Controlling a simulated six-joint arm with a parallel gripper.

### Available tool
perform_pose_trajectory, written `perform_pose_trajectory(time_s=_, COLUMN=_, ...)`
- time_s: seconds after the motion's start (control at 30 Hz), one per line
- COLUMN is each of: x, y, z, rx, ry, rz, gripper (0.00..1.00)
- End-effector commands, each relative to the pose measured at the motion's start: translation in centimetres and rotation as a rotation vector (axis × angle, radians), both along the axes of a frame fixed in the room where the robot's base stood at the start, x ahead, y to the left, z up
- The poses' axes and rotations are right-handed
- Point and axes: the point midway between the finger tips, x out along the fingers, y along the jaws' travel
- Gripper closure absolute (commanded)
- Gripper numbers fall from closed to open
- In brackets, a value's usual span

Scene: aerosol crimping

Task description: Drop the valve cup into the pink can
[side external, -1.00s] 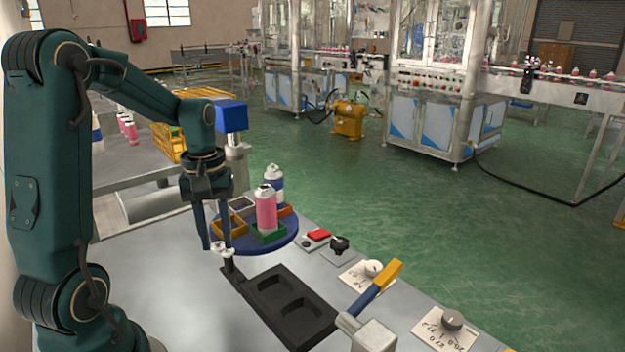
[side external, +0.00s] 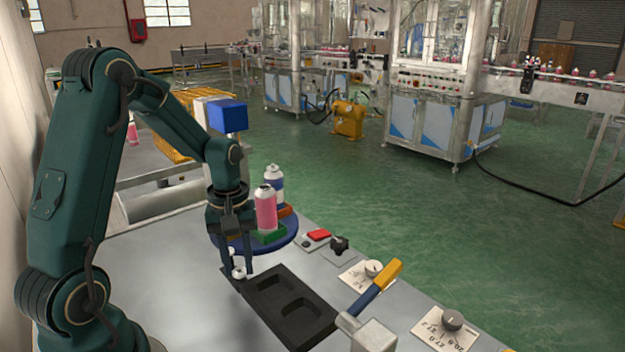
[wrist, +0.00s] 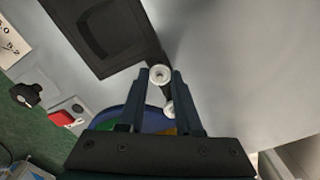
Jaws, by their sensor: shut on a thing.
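My gripper (side external: 239,270) points down beside the black fixture and is shut on a white valve cup (side external: 238,274). In the wrist view this round cup with its hole (wrist: 160,74) sits between the fingertips of my gripper (wrist: 161,76). A second small white piece (wrist: 170,109) shows between the fingers, beyond the held cup; in the side view (side external: 229,254) it is partly hidden. The pink can (side external: 266,212) stands upright in a green holder (side external: 271,237) on the blue turntable (side external: 290,236), behind and right of my gripper. The can is not recognisable in the wrist view.
A blue and white can (side external: 275,184) stands behind the pink can. The black fixture (side external: 270,281) with recesses lies in front. A red button (side external: 319,234), knobs (side external: 373,268) and a yellow-and-blue lever (side external: 372,290) stand to the right. The grey table is clear at left.

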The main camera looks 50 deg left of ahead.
Motion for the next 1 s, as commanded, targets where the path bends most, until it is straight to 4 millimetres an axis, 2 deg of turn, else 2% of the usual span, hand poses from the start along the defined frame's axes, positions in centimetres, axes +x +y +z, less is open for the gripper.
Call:
perform_pose_trajectory(time_s=0.03, x=0.0, y=0.0, z=-0.1, rx=-0.001, ry=0.001, rz=0.000, gripper=0.59)
perform_pose_trajectory(time_s=0.07, x=0.0, y=0.0, z=-0.1, rx=0.000, ry=0.000, rz=0.000, gripper=0.54)
perform_pose_trajectory(time_s=0.47, x=0.1, y=0.1, z=0.6, rx=0.002, ry=-0.004, rz=0.000, gripper=0.54)
perform_pose_trajectory(time_s=0.57, x=0.1, y=0.1, z=1.9, rx=0.004, ry=-0.006, rz=0.000, gripper=0.54)
perform_pose_trajectory(time_s=0.8, x=0.2, y=0.1, z=6.9, rx=0.005, ry=-0.009, rz=0.000, gripper=0.54)
perform_pose_trajectory(time_s=1.0, x=0.1, y=0.1, z=10.4, rx=0.003, ry=-0.005, rz=0.000, gripper=0.54)
